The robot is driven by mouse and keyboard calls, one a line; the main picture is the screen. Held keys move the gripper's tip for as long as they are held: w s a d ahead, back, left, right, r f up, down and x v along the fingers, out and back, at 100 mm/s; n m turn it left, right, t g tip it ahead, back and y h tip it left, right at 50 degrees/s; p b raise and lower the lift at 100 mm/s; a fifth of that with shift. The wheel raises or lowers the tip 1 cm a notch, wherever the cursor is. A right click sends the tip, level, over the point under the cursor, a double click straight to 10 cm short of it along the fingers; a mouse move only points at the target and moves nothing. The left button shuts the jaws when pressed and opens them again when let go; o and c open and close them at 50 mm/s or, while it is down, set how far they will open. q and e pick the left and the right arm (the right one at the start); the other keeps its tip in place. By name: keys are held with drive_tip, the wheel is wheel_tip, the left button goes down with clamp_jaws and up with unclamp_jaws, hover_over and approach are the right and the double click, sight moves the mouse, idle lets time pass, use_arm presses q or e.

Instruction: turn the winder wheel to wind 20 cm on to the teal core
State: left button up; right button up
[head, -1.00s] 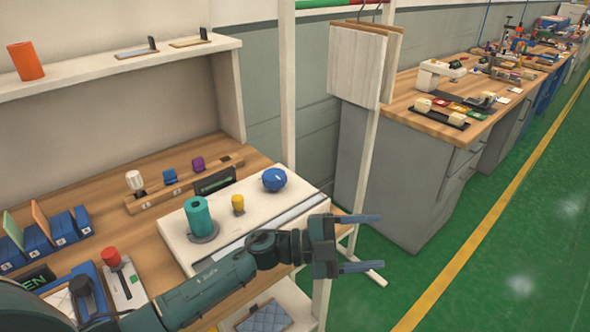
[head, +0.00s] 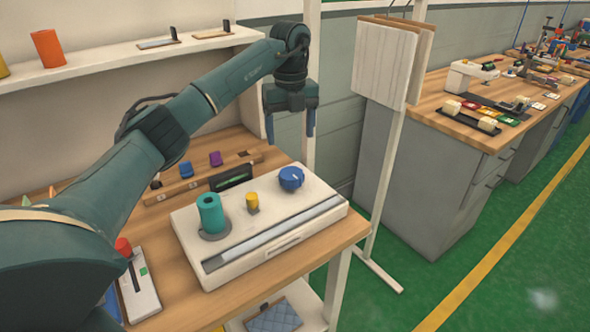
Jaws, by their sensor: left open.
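The teal core (head: 210,213) stands upright on a grey disc at the left of a white winder board (head: 187,246) on the wooden bench. A small yellow post (head: 252,201) stands right of it. A blue knob-like wheel (head: 291,178) with a light mark sits at the board's back right. A grey strip (head: 272,234) runs along the board's front. My left gripper (head: 290,138) is open and empty, pointing down, and appears above and behind the blue wheel, apart from it. My right gripper is not in view.
A dark display (head: 231,177) and a wooden rail (head: 180,188) with small coloured pieces stand behind the board. A red-topped lever unit (head: 139,286) is at the left. Hanging panels (head: 385,60) on a stand are at the right. The bench's front right corner is clear.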

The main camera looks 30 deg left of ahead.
sight(291, 173)
use_arm(q)
wheel_tip(291, 173, down, 10)
drive_tip(key=shift+r+p, duration=0.1)
drive_tip(key=shift+p, duration=0.45)
drive_tip(key=shift+f, duration=0.8)
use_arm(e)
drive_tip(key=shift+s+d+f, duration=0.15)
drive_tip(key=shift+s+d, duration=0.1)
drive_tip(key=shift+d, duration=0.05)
use_arm(q)
drive_tip(key=c, duration=1)
drive_tip(key=shift+o, duration=0.2)
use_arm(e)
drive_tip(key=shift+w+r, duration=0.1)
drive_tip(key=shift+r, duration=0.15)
